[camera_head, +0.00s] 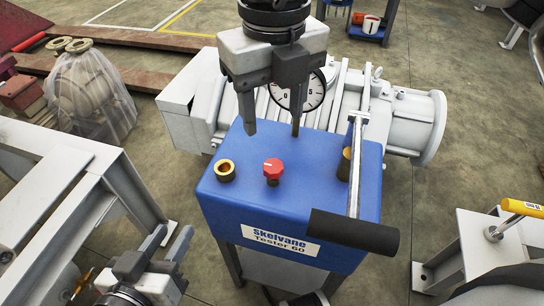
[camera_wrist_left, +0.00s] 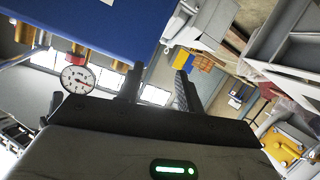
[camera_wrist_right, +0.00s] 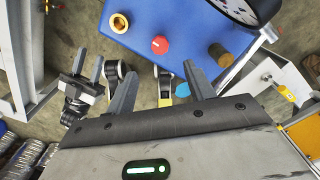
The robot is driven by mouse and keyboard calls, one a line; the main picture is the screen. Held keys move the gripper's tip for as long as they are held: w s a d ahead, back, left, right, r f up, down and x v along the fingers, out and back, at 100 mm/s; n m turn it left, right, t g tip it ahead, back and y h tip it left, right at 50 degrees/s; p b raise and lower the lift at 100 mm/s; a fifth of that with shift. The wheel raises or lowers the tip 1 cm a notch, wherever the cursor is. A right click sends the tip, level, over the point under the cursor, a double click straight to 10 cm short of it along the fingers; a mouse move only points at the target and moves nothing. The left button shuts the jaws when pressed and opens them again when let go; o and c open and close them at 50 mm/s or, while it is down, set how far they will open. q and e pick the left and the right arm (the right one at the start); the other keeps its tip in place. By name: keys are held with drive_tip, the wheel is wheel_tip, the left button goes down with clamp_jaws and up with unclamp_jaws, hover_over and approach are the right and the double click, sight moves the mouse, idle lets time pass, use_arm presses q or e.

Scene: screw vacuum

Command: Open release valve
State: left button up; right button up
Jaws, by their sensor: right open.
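A blue tester box (camera_head: 310,190) stands in the middle of the head view. The red knob (camera_head: 273,170) is on its top, between a brass port (camera_head: 225,171) and a lever with a black handle (camera_head: 355,232). The red knob also shows in the right wrist view (camera_wrist_right: 160,45). My right gripper (camera_head: 271,130) points down above the box's back part, apart from the knob, with open, empty fingers. My left gripper (camera_head: 167,247) is low at the front left, beside the box, with spread, empty fingers. It also shows in the right wrist view (camera_wrist_right: 88,70).
A round dial gauge (camera_head: 312,92) is partly hidden behind my right gripper. A grey pump (camera_head: 400,115) lies behind the box. Grey metal frames stand left (camera_head: 60,205) and right (camera_head: 480,250). A bagged item (camera_head: 92,90) sits at the back left.

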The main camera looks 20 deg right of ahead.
sight(273, 166)
wheel_tip(273, 166, down, 10)
drive_tip(key=shift+r+b, duration=0.15)
drive_tip(key=shift+b, duration=1)
use_arm(q)
drive_tip(key=shift+w+d+r+n+t+h, duration=0.15)
drive_tip(key=shift+d+r+n+t+h, duration=0.1)
drive_tip(key=shift+r+t+h, duration=0.15)
drive_tip(key=shift+w+d+r+n+t+h, duration=0.2)
drive_tip(key=shift+r+n+h, duration=0.1)
drive_tip(key=shift+r, duration=0.2)
use_arm(e)
drive_tip(key=shift+f, duration=0.4)
drive_tip(key=c, duration=0.9)
use_arm(q)
drive_tip(key=shift+f, duration=0.1)
use_arm(e)
drive_tip(key=shift+c, duration=0.3)
